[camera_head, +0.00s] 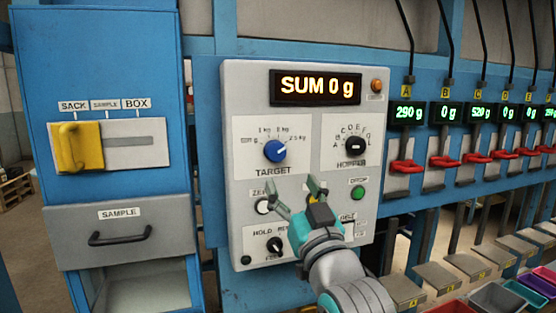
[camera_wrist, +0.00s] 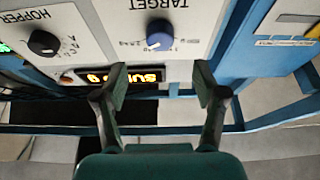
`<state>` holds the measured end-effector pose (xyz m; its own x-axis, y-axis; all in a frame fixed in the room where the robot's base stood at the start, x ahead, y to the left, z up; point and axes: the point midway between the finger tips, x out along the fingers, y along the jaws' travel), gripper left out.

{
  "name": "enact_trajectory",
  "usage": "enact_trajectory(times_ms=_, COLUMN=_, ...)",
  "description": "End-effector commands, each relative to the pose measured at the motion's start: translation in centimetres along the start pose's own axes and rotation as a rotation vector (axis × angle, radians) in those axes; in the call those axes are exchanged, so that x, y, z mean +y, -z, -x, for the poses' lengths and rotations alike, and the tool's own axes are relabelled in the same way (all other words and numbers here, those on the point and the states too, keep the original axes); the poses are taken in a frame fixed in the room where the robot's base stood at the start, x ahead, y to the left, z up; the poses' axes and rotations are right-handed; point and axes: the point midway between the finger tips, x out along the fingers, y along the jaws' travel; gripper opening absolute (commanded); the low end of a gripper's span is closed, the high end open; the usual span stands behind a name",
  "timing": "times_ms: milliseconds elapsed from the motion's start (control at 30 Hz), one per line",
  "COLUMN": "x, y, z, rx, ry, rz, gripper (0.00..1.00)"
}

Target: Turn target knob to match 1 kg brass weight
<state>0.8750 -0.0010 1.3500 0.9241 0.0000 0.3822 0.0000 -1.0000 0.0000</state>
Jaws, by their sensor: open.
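The blue target knob (camera_head: 275,151) sits on the grey control panel (camera_head: 240,90) above the word TARGET. A small pale mark shows on it, but I cannot tell surely which label it points to. Labels around it include 1 kg and 2.5 kg. The wrist view shows the knob (camera_wrist: 160,35) upside down, beyond my fingertips. My gripper (camera_head: 293,196) is open and empty in front of the panel, below the knob in the head view and apart from it. Its two fingers (camera_wrist: 160,78) are spread in the wrist view. No brass weight shows in either view.
The display (camera_head: 316,87) reads SUM 0 g. The black hopper knob (camera_head: 355,145) is right of the target knob. Below are a zero button (camera_head: 263,206), a green drop button (camera_head: 358,192) and a hold knob (camera_head: 275,246). A yellow slider (camera_head: 76,148) is left; red levers (camera_head: 405,165) are right.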

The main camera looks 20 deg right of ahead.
Motion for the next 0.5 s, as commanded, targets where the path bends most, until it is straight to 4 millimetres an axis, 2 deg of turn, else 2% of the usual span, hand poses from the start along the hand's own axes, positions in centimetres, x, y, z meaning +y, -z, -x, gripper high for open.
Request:
enact_trajectory(times_ms=300, x=0.0, y=0.1, z=-5.7, rx=0.001, ry=0.000, rz=0.000, gripper=0.71)
enact_trajectory(times_ms=500, x=0.0, y=0.0, z=-8.1, rx=0.000, ry=0.000, rz=0.000, gripper=0.71)
